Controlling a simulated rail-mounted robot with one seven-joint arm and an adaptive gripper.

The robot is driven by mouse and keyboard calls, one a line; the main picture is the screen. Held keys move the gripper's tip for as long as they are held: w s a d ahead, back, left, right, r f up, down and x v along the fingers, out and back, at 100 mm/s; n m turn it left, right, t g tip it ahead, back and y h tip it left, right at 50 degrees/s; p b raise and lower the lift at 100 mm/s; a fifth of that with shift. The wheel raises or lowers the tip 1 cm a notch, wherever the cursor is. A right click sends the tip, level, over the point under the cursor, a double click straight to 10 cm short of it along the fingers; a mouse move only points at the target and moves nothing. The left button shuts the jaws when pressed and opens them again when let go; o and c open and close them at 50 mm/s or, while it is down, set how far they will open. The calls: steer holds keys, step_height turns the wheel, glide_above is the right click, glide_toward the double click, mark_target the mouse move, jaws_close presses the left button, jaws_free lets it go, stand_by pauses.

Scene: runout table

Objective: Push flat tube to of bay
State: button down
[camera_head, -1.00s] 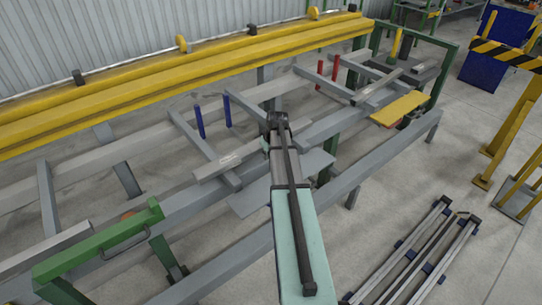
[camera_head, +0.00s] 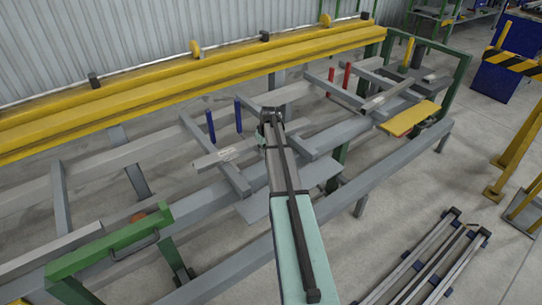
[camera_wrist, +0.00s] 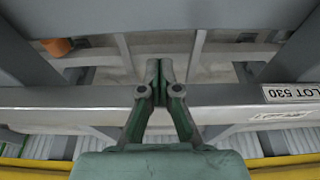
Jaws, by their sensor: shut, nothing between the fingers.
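The flat tube (camera_head: 225,155) is a grey bar with a pale label, lying across the grey support arms in front of the two blue posts (camera_head: 224,121). In the wrist view the tube (camera_wrist: 75,97) runs across the whole picture, with a LOT 530 label at the right. My gripper (camera_head: 271,113) is at the tube's right part in the head view, where the arm hides some of the tube. In the wrist view the shut, empty fingers (camera_wrist: 158,70) overlap the tube; I cannot tell whether they touch it.
A yellow beam (camera_head: 180,87) runs along the back. A green frame with a handle (camera_head: 110,245) is at front left. Long bars (camera_head: 430,255) lie on the floor at right.

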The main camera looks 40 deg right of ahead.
steer(key=w+p, duration=0.1)
steer(key=w, duration=1.7)
steer(key=shift+w+d+p, duration=0.3)
steer(key=shift+w+p, duration=0.05)
steer(key=shift+w, duration=0.05)
steer(key=shift+s, duration=0.1)
